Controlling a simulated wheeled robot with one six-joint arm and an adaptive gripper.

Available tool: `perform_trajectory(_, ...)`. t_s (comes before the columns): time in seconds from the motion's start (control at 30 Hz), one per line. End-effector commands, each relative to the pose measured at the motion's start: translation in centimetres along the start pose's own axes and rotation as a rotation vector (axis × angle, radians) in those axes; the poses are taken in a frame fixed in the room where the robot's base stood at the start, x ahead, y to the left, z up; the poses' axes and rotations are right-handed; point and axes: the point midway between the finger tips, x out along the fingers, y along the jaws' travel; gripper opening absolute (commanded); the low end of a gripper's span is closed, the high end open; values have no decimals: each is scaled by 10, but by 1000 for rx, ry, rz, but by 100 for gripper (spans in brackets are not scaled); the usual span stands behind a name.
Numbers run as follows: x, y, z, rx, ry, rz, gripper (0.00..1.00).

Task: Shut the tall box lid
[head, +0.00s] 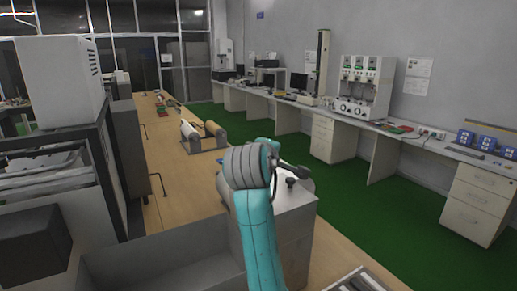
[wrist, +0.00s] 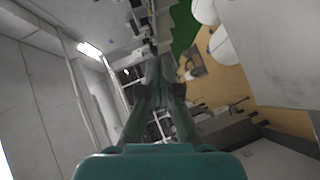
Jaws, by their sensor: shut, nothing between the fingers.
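A grey tall box (head: 292,240) stands on the wooden bench behind my arm in the head view. A dark knob (head: 290,182) shows on its pale top. My teal arm covers its left part, so I cannot tell how far its lid is open. My gripper (wrist: 157,72) is shut and empty in the wrist view, pointing away from the camera. In the head view my arm hides most of it. A large pale grey panel (wrist: 277,50) fills the right side of the wrist view, apart from the fingers; I cannot tell whether it is the lid.
A low grey open-topped bin (head: 150,265) is in the left foreground. A dark rack with a white machine (head: 62,80) stands at left. A stand with rollers (head: 203,135) is farther along the bench (head: 165,190). Green floor (head: 395,225) is clear at right.

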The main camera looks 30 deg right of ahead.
Motion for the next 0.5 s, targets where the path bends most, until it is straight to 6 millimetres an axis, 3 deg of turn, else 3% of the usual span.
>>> perform_trajectory(0.5, 53, -32, 53, 109, -2, -112, 0)
